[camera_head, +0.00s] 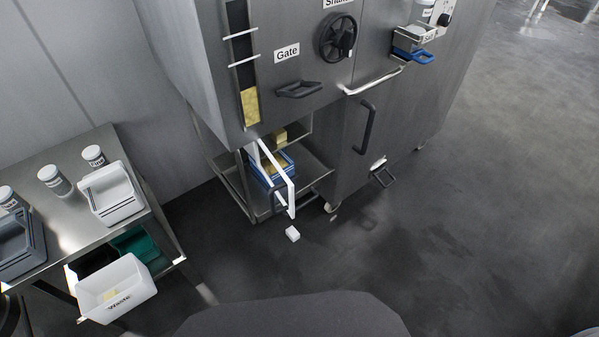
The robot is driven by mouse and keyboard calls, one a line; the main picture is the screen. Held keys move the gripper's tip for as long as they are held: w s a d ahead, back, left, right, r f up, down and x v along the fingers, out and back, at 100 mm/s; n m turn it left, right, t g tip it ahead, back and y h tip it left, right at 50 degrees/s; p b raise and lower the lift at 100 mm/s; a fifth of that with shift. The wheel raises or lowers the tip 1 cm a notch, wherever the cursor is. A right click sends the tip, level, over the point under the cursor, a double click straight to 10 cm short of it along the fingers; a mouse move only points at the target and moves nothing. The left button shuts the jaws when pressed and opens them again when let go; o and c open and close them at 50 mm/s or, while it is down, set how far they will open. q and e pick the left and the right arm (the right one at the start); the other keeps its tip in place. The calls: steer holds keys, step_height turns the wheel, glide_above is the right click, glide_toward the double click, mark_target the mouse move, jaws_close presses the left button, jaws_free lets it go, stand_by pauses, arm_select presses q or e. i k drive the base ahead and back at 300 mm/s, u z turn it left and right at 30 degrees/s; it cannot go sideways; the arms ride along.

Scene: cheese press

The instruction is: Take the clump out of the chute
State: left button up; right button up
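The machine's lower left has an opening under the sight window, with a white-framed flap (290,190) standing out from it. I take this opening to be the chute, but its inside is mostly hidden. A yellow block (280,135) shows in the opening, above a blue crate (258,170); I cannot tell whether it is the clump. More yellow material shows in the tall sight window (249,105). Neither of my grippers is in view.
The machine carries a "Gate" handle (298,90), a black handwheel (338,37) and a white bar (373,80). A side table (60,160) at left holds jars and trays. A white "Waste" bin (117,289) sits below it.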

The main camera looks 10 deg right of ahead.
mark_target(280, 136)
steer(key=z, duration=1.9)
steer(key=i, duration=2.25)
steer(key=u, duration=2.25)
